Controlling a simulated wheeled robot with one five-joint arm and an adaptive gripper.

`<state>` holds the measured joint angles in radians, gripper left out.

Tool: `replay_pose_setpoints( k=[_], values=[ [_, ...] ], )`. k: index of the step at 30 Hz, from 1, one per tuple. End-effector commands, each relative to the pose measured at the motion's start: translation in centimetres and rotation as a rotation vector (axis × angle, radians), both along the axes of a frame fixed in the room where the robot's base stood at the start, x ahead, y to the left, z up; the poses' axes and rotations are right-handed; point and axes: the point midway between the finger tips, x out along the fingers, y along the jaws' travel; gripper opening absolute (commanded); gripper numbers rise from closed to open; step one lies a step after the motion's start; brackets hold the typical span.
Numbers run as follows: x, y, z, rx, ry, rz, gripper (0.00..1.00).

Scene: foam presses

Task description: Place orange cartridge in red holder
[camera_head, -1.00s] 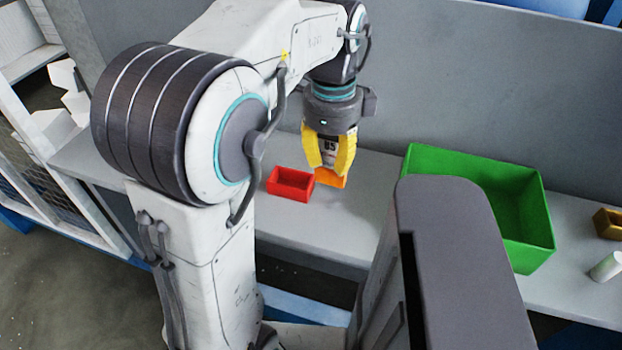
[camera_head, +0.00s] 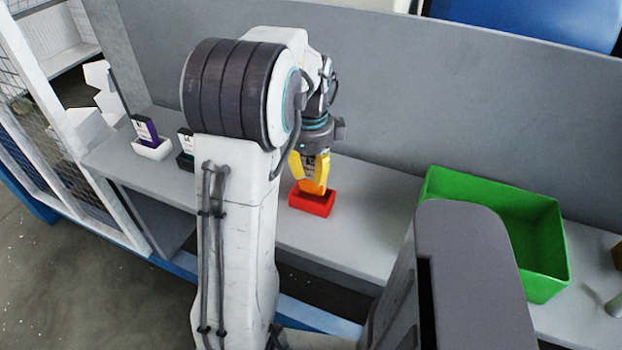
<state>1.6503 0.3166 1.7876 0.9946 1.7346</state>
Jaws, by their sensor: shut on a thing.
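The red holder (camera_head: 312,206) is a small open box on the grey shelf, right of my arm's column. My gripper (camera_head: 311,183) points down directly over it, its yellow fingers shut on the orange cartridge (camera_head: 313,188). Only a little orange shows between and below the fingers, with a dark label above. The cartridge's lower end is at the holder's opening. I cannot tell whether it touches the holder's floor.
A white holder (camera_head: 152,149) with a purple cartridge (camera_head: 146,130) stands on the shelf at left, beside a dark holder (camera_head: 186,161) partly behind my arm. A large green bin (camera_head: 540,255) stands at right. Shelf between the red holder and bin is clear.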

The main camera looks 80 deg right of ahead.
Motion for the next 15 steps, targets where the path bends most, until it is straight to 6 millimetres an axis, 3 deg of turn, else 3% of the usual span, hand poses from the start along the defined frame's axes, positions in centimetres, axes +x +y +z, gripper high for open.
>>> replay_pose_setpoints(
  k=[5,15],
  values=[
    [0.2,-0.1,-0.4,0.002,0.000,0.000,0.00],
    [0.1,-0.1,-3.9,0.001,0.000,0.000,0.00]
  ],
)
